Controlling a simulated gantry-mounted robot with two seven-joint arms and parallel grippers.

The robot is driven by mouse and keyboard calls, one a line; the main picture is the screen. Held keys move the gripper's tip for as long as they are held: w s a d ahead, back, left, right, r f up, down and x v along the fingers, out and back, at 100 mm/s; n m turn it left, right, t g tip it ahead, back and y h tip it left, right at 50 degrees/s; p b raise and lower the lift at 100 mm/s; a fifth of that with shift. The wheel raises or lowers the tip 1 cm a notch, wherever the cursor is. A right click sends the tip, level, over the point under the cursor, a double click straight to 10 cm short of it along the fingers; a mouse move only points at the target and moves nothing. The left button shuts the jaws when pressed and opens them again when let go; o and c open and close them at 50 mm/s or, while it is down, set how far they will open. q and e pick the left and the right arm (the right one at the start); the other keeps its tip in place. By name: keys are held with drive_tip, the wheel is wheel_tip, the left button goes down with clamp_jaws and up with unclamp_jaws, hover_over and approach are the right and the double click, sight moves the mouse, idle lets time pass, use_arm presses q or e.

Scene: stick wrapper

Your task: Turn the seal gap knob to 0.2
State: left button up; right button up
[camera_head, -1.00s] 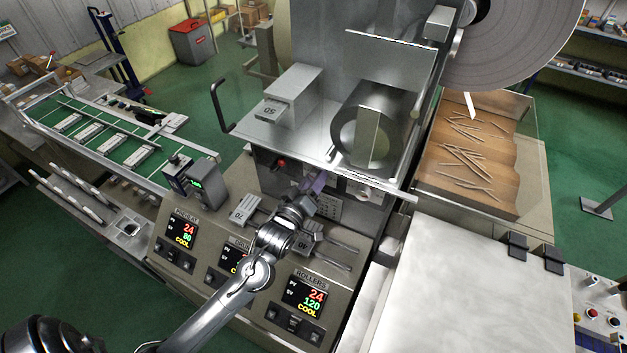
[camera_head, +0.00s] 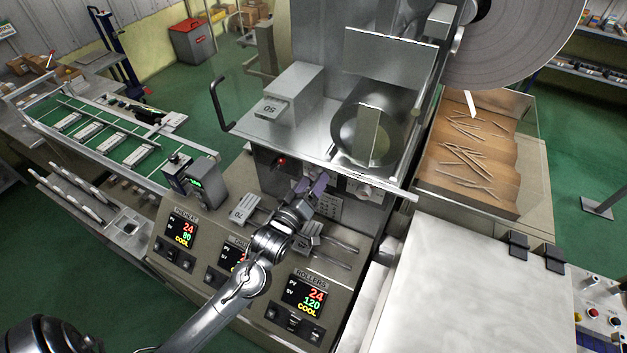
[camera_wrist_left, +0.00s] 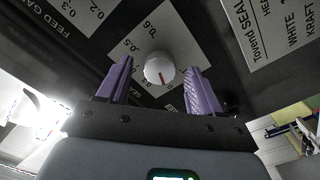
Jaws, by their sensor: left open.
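The seal gap knob (camera_wrist_left: 159,68) is a round white knob with a red pointer mark in the left wrist view. It sits on a pale dial plate (camera_wrist_left: 183,38), and its red mark points toward the bottom of that picture. The figures 0.5 and 0.6 show on the plate; other markings are partly hidden by the fingers. My left gripper (camera_wrist_left: 158,88) is open, with one purple finger on each side of the knob and visible space between. In the head view my left gripper (camera_head: 311,186) is at the machine's front panel. My right gripper is not in view.
A label marked FEED GAP (camera_wrist_left: 72,14) is beside the dial. Below the panel are temperature displays, including the rollers display (camera_head: 304,298). A metal shelf with a drum (camera_head: 368,135) overhangs the gripper. Metal slide rods (camera_head: 335,255) lie near my left wrist.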

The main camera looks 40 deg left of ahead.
use_arm(q)
drive_tip(key=b+v, duration=0.2)
drive_tip(key=v, duration=0.7)
drive_tip(key=shift+s, duration=0.1)
drive_tip(key=s+d+f+m+g+h+p, duration=0.2)
drive_tip(key=s+d+f+m+g+p, duration=0.1)
drive_tip(key=s+d+m+g+p, duration=0.1)
drive_tip(key=s+d+f+m+g+h+p, duration=0.2)
drive_tip(key=s+d+f+m+g+p, duration=0.2)
drive_tip(key=s, duration=0.9)
drive_tip(key=d+m+g, duration=0.2)
drive_tip(key=m+g, duration=0.2)
drive_tip(key=g, duration=0.2)
drive_tip(key=shift+s+d+f+m, duration=0.15)
drive_tip(key=shift+s+f+m, duration=0.05)
drive_tip(key=shift+s+m, duration=0.1)
